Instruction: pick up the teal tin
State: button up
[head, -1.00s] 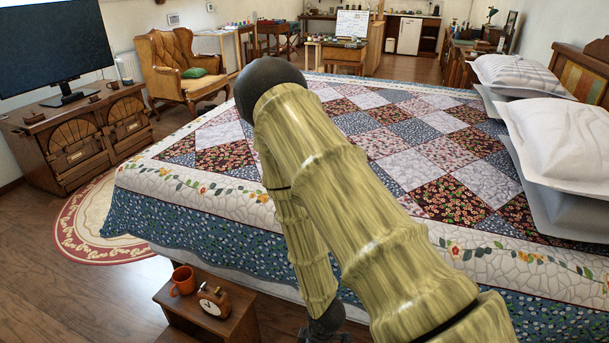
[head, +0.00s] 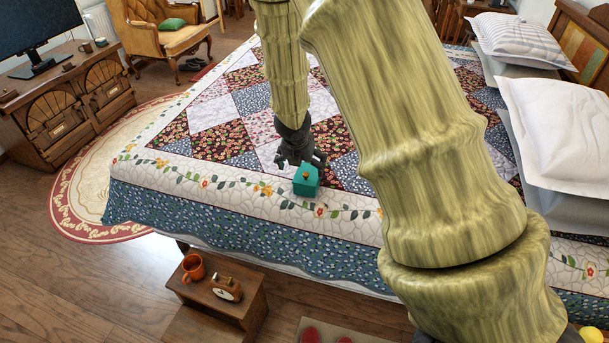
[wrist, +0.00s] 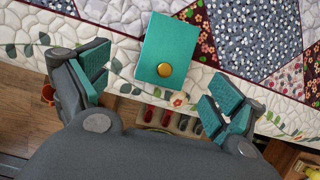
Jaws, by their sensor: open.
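The teal tin (head: 307,181) is a small box with a gold knob, sitting on the quilt near the bed's front edge. In the wrist view the teal tin (wrist: 167,50) lies ahead of the fingers, roughly centred between them, with its gold knob facing the camera. My gripper (head: 303,160) is just above and behind the tin in the head view, pointing down. In the wrist view my gripper (wrist: 155,88) has its teal-padded fingers spread wide with nothing between them. I cannot tell the exact height of the fingers above the tin.
The patchwork bed (head: 215,115) is flat and mostly clear around the tin. Pillows (head: 555,125) lie at the right. A wooden step stool (head: 235,300) with an orange mug (head: 193,267) and a clock (head: 227,288) stands before the bed. A dresser (head: 65,105) is at the left.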

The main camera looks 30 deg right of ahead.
aim_at(308, 178)
jog(key=shift+s+d+f+b, duration=0.1)
jog(key=shift+s+f+b, duration=0.1)
jog(key=shift+f+b, duration=0.15)
jog(key=shift+s+d+f+b, duration=0.2)
jog(key=shift+d+f+b, duration=0.05)
jog(key=shift+f+b, duration=0.1)
jog(key=b+x, duration=0.1)
jog(key=x, duration=0.3)
jog(key=shift+w+d+r, duration=0.1)
jog(key=shift+w+d, duration=0.05)
jog(key=shift+d, duration=0.05)
jog(key=shift+d+b, duration=0.1)
jog(key=shift+b, duration=0.25)
jog(key=b+x, duration=0.2)
jog(key=x, duration=0.3)
jog(key=shift+w, duration=0.15)
jog(key=c, duration=1.2)
